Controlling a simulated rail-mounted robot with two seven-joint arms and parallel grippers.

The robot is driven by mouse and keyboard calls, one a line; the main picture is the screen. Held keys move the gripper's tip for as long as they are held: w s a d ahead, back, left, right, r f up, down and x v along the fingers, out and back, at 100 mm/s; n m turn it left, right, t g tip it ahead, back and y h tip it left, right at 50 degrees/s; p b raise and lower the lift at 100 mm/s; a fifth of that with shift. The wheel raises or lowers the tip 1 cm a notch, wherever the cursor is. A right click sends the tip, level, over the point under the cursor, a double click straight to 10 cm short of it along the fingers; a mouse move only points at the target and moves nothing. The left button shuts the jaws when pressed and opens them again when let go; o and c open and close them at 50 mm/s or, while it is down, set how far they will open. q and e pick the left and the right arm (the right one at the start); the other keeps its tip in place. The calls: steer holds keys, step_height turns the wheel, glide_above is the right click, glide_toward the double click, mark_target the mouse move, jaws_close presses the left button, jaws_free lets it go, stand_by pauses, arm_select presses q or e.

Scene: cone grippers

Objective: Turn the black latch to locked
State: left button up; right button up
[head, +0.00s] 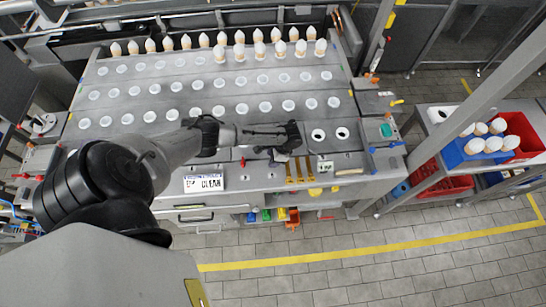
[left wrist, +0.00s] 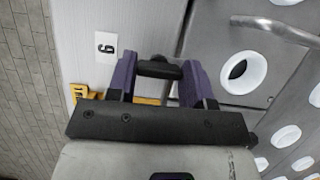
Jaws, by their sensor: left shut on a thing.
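My left gripper (head: 280,153) reaches in from the left over the front part of the grey table in the head view. In the left wrist view its two purple fingers (left wrist: 158,75) stand on either side of the black latch (left wrist: 158,68), a short rounded handle lying crosswise between their tips. The gripper is shut on the latch. The latch's base and pivot are hidden behind the fingers, so I cannot tell its locked or unlocked side. In the head view my gripper covers the latch. My right gripper is not in view.
The grey table (head: 240,178) has rows of white-rimmed holes, with cones at the back. A sign reading "CLEAN" (head: 204,183) is near the front edge.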

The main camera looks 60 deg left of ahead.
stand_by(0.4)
arm_select(q)
steer(key=o, duration=0.9)
steer(key=shift+w+d+r, duration=0.1)
steer(key=shift+w+r, duration=0.15)
steer(key=shift+r, duration=0.25)
steer(key=b+v, duration=0.1)
steer(key=v, duration=1.1)
steer(key=shift+r, duration=0.35)
steer(key=shift+w+d, duration=0.1)
